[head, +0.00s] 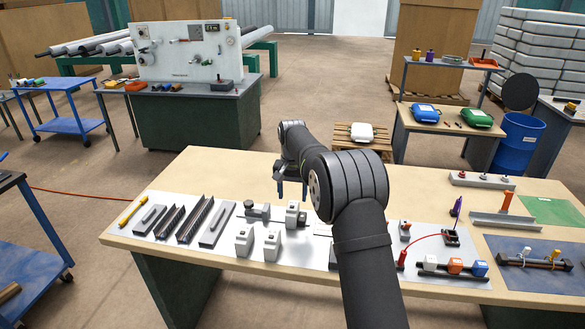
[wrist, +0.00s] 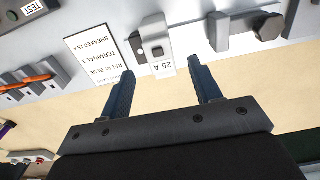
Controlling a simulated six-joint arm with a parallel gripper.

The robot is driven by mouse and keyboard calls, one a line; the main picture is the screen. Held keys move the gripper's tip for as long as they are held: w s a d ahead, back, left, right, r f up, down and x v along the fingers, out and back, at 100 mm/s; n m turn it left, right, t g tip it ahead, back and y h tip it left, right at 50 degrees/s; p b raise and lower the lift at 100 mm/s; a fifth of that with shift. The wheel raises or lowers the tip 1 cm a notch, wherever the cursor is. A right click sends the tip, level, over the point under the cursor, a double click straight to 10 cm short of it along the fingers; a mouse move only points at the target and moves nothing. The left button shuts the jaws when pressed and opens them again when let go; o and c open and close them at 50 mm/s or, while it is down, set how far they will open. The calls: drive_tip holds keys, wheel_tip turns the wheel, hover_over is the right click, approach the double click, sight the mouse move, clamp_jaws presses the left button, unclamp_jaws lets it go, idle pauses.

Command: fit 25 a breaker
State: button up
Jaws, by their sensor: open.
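A small light-grey breaker block (wrist: 153,38) lies on the white mat in the wrist view, with a "25 A" label (wrist: 166,65) beside it. In the head view a matching grey block (head: 296,216) is just below my gripper (head: 291,185). My gripper's two blue fingers are apart and empty (wrist: 163,91). The breaker and label lie ahead of the gap between them, and neither finger appears to touch the breaker. Two similar grey blocks (head: 244,241) stand nearer the front. A rail at the right carries white, orange (head: 455,266) and blue modules.
A printed card (wrist: 97,50) lists relay, terminal and breaker 25 A. A grey bar with a dark knob (wrist: 240,30) lies beside the breaker. Dark channels (head: 195,218) lie at left. A red cable (head: 425,241) and blue mat (head: 535,275) are at right.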

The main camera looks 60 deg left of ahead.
sight(292, 205)
wheel_tip(292, 205, up, 11)
idle(0.7)
wheel_tip(292, 205, down, 17)
drive_tip(key=shift+f, duration=0.1)
idle(0.4)
drive_tip(key=shift+r, duration=0.25)
